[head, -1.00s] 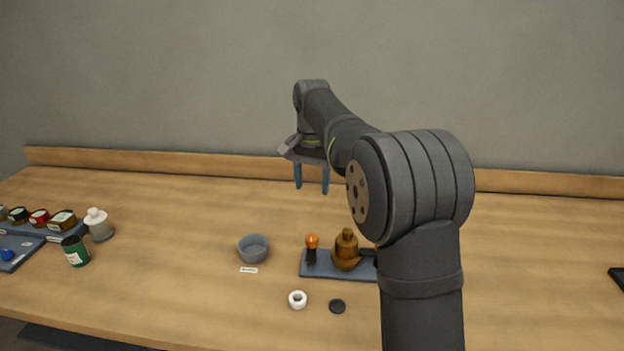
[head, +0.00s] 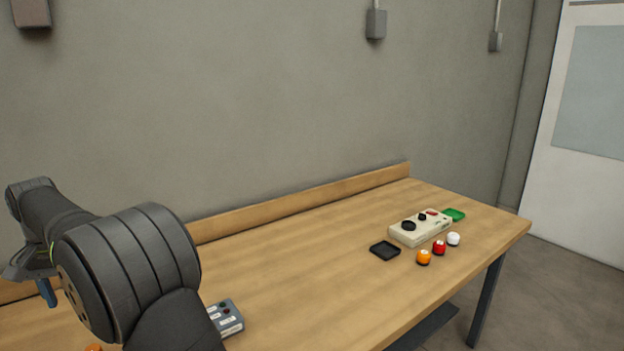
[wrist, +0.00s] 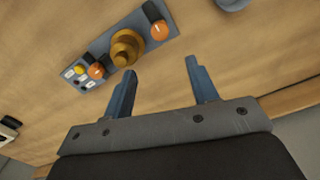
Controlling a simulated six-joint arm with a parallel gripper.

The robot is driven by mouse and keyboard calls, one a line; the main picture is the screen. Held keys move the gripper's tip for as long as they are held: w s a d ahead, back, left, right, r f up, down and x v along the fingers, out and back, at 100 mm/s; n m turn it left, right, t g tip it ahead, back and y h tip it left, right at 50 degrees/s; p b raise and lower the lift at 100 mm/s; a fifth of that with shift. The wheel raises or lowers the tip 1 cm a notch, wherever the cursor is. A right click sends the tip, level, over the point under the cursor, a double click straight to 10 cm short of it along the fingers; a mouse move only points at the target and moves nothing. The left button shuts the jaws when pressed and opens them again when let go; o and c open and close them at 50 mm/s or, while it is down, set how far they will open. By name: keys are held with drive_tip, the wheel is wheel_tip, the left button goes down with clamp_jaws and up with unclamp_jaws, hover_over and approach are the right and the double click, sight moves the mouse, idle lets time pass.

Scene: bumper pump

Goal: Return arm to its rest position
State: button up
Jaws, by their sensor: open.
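My arm (head: 130,265) stands at the left of the head view, with the forearm reaching to the left edge. My gripper (wrist: 163,78) shows in the wrist view with its two blue fingers apart and nothing between them. In the head view only a blue finger (head: 46,292) shows at the left edge. The fingers touch nothing that I can see.
On the bench (head: 310,260) are a grey box (head: 226,318), a beige control box (head: 420,228), a black tray (head: 385,251), a green tray (head: 455,214), and orange (head: 423,257), red (head: 439,247) and white (head: 454,239) balls. A raised wooden ledge (head: 300,205) runs along the back. The bench middle is clear.

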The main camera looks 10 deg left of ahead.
sight(92, 349)
wheel_tip(92, 349, down, 15)
drive_tip(key=shift+f, duration=0.15)
idle(0.5)
wheel_tip(92, 349, up, 18)
wheel_tip(92, 349, down, 18)
drive_tip(key=shift+r, duration=0.1)
drive_tip(key=shift+n, duration=0.3)
drive_tip(key=n, duration=0.7)
drive_tip(key=shift+n, duration=0.4)
drive_tip(key=n, duration=0.3)
drive_tip(key=shift+n, duration=2.6)
